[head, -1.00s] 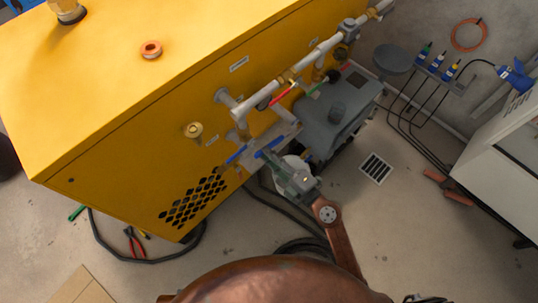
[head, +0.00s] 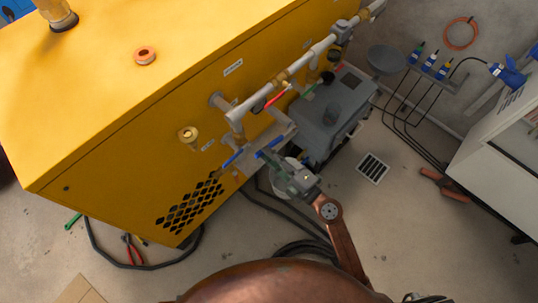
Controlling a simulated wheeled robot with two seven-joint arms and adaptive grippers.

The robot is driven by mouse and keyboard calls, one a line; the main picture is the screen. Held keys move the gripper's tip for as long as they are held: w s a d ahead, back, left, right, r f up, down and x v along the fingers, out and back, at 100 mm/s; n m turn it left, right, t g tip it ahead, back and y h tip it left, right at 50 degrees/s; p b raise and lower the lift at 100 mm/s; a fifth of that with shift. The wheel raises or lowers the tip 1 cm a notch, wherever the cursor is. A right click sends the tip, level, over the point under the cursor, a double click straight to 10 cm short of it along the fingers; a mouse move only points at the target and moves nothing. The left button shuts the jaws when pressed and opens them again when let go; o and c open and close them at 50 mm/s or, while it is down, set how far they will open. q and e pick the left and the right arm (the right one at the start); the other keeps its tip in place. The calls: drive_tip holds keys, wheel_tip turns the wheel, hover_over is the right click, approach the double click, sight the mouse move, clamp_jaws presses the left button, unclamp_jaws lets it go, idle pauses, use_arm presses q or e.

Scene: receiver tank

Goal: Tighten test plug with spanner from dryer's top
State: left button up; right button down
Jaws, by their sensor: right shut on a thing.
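The yellow dryer (head: 130,120) fills the left and middle; I see no spanner on its top. A round brass fitting (head: 188,134) sticks out of its side face; I cannot tell whether it is the test plug. My right gripper (head: 272,157) is beside the dryer's side, below the pipework, right of and below the brass fitting. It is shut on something. Its fingers are small and dark here, and what they hold cannot be made out; a blue piece (head: 268,147) shows at the fingertips. My left gripper is not in view.
A grey tank unit (head: 333,112) stands right of my gripper. Black hoses and red-handled pliers (head: 131,250) lie on the floor.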

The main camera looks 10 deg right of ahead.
drive_tip(key=shift+w+d, duration=0.1)
drive_tip(key=shift+w+d+f, duration=0.15)
drive_tip(key=shift+w+d, duration=0.25)
drive_tip(key=shift+d, duration=0.1)
idle(0.3)
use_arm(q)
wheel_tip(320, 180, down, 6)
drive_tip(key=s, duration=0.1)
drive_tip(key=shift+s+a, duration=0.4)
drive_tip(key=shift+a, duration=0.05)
use_arm(e)
drive_tip(key=w+d+r+m, duration=0.8)
drive_tip(key=d+r+m, duration=0.2)
drive_tip(key=m, duration=0.3)
drive_tip(key=shift+w+d+r+m, duration=0.2)
drive_tip(key=shift+d+r+m, duration=0.15)
drive_tip(key=shift+d, duration=0.1)
idle(0.4)
